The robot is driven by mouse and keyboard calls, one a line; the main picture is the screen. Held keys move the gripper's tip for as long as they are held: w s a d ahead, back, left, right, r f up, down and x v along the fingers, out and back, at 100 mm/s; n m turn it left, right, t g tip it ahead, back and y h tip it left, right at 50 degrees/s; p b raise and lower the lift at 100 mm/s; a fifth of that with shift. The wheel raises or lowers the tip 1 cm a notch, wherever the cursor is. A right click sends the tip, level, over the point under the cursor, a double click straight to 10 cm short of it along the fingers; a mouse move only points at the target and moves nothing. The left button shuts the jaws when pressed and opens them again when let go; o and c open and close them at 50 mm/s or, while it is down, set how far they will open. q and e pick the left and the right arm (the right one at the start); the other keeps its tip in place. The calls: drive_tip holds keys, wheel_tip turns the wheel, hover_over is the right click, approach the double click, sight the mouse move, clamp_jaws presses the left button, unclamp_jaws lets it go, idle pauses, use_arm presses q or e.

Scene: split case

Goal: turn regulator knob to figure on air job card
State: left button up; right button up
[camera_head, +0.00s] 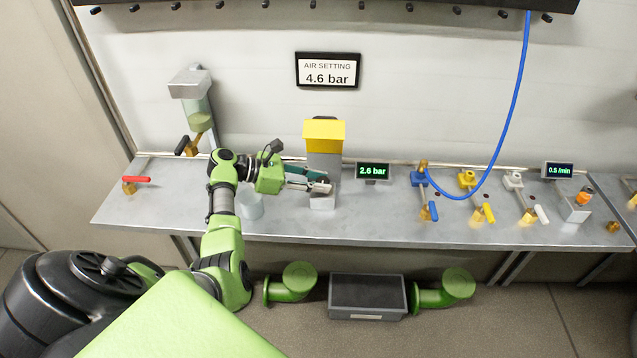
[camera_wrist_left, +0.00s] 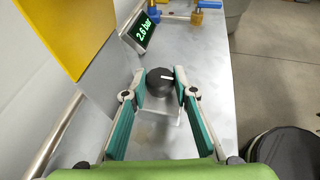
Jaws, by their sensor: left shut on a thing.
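The air job card (camera_head: 327,70) on the back wall reads "AIR SETTING 4.6 bar". The green readout (camera_head: 373,171) on the bench shows 2.6 bar; it also shows in the left wrist view (camera_wrist_left: 144,32). The regulator knob (camera_wrist_left: 159,84) is round and black with a white pointer mark toward the right of the left wrist view. My left gripper (camera_head: 322,184) is at the regulator (camera_head: 322,160), below its yellow top. In the left wrist view its fingers (camera_wrist_left: 160,76) are on both sides of the knob, shut on it. My right gripper is not in view.
The yellow hood (camera_head: 324,129) stands close above my left gripper. To the right are small valves (camera_head: 484,212), a blue hose (camera_head: 507,100) and a 0.5 l/min readout (camera_head: 558,170). A red-handled valve (camera_head: 135,181) sits at the bench's left end.

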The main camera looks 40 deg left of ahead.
use_arm(q)
drive_tip(key=m+b, duration=0.1)
drive_tip(key=m+g+h+b, duration=0.1)
drive_tip(key=g+h+b, duration=0.1)
drive_tip(key=shift+w+a+f+m+b, duration=0.15)
drive_tip(key=shift+w+f+m+b, duration=0.1)
drive_tip(key=shift+m+b, duration=0.15)
drive_tip(key=shift+r+m+g+h+b, duration=0.2)
drive_tip(key=shift+m+g+h+b, duration=0.3)
drive_tip(key=shift+m+g+b, duration=0.5)
drive_tip(key=shift+n, duration=0.3)
drive_tip(key=o, duration=1.1)
drive_tip(key=shift+r, duration=0.1)
drive_tip(key=v, duration=0.7)
drive_tip(key=shift+s, duration=0.15)
drive_tip(key=shift+a, duration=0.15)
